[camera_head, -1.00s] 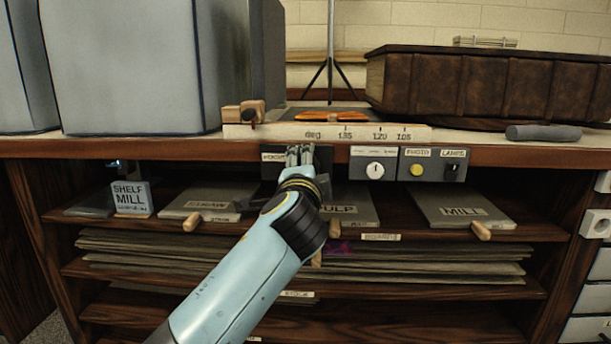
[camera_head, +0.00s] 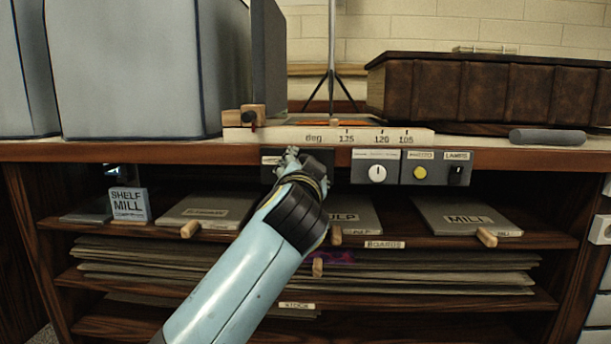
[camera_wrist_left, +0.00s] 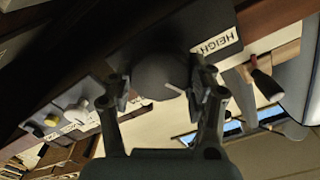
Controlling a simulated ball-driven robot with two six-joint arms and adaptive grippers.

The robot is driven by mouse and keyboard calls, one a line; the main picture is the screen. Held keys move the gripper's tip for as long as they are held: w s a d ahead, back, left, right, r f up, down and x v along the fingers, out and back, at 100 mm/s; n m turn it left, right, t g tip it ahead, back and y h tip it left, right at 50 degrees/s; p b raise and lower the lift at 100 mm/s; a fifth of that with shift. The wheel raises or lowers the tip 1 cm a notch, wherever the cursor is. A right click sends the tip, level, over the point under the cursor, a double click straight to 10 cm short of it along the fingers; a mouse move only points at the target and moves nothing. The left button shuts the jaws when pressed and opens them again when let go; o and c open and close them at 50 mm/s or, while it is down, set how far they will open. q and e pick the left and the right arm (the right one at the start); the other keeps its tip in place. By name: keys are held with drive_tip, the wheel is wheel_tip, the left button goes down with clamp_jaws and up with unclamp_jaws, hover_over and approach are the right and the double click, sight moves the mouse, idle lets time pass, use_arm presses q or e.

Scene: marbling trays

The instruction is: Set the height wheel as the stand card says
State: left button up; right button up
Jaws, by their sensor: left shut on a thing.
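In the head view my left gripper (camera_head: 290,160) is at the dark panel under the table edge and hides the wheel there. A small card (camera_head: 128,202) reading SHELF MILL, with smaller unclear print, stands on the shelf at the left. I cannot identify a stand card for certain. My right gripper is not in view.
Right of the wheel are a white dial (camera_head: 377,173), a yellow button (camera_head: 420,173) and a LAMPS switch (camera_head: 456,175). A scale strip (camera_head: 350,136) marked deg lies on the table edge, an orange thing (camera_head: 345,123) behind it. Boards with wooden handles fill the shelf below.

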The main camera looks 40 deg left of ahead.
sight(305, 157)
use_arm(q)
drive_tip(key=shift+f+n, duration=0.2)
drive_tip(key=shift+n, duration=0.1)
idle(0.4)
drive_tip(key=o, duration=1.2)
drive_tip(key=shift+r, duration=0.1)
wheel_tip(305, 157, up, 10)
